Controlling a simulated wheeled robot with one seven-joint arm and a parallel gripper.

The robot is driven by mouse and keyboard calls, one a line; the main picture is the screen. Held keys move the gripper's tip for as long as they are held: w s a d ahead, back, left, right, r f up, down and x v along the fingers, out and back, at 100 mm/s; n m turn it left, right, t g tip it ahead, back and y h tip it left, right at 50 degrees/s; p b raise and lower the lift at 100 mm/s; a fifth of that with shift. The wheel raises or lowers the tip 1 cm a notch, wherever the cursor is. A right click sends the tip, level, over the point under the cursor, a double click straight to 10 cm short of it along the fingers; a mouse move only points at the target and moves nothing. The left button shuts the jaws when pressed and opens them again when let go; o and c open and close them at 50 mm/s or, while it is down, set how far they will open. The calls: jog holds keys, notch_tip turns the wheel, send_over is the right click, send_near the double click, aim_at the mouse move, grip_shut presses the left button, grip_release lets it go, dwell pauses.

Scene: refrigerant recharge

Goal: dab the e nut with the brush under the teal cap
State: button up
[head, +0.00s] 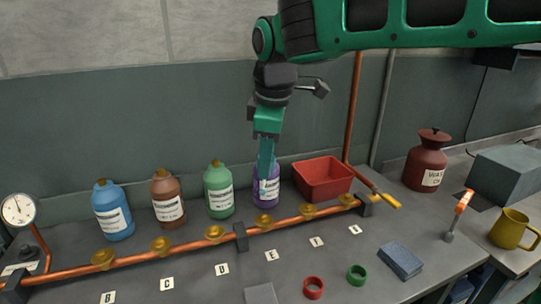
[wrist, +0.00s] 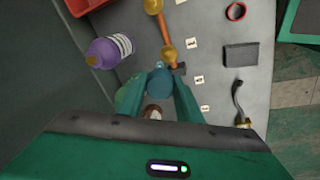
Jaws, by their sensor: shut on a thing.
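My gripper (head: 265,172) points down over the bench in front of the purple bottle in the head view. In the wrist view its fingers (wrist: 160,88) are closed on a round blue-teal thing, which looks like the teal cap (wrist: 160,79). A small paler tip shows beyond the cap; I cannot make out bristles. The E nut (head: 264,220) is a brass fitting on the copper pipe, behind the E label (head: 271,255). In the wrist view the E nut (wrist: 168,53) lies just beyond the held cap, seemingly apart from it.
Blue (head: 112,212), brown (head: 167,196), green (head: 218,191) and purple (head: 268,188) bottles stand behind the copper pipe (head: 190,243). A red tray (head: 322,180) sits right of them. A pipe bracket (head: 240,236) stands left of the E nut. A grey block (head: 261,294) lies in front.

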jog(key=shift+s+x, duration=0.2)
jog(key=shift+x, duration=0.6)
jog(key=shift+s+x, duration=0.15)
jog(key=shift+x, duration=0.65)
jog(key=shift+s+x, duration=0.2)
jog(key=shift+x, duration=0.65)
jog(key=shift+d+f, duration=0.15)
jog(key=shift+f, duration=0.65)
dwell(0.4)
jog(key=shift+w+a+v, duration=0.1)
jog(key=shift+w+v, duration=0.15)
jog(key=shift+v, duration=0.9)
jog(key=shift+w+a+v, duration=0.1)
jog(key=shift+w+v, duration=0.15)
jog(key=shift+v, duration=0.9)
jog(key=shift+w+a+v, duration=0.1)
jog(key=shift+w+v, duration=0.15)
jog(key=shift+v, duration=0.9)
jog(key=shift+d+r, duration=0.1)
jog(key=shift+r, duration=0.1)
jog(key=shift+d, duration=0.1)
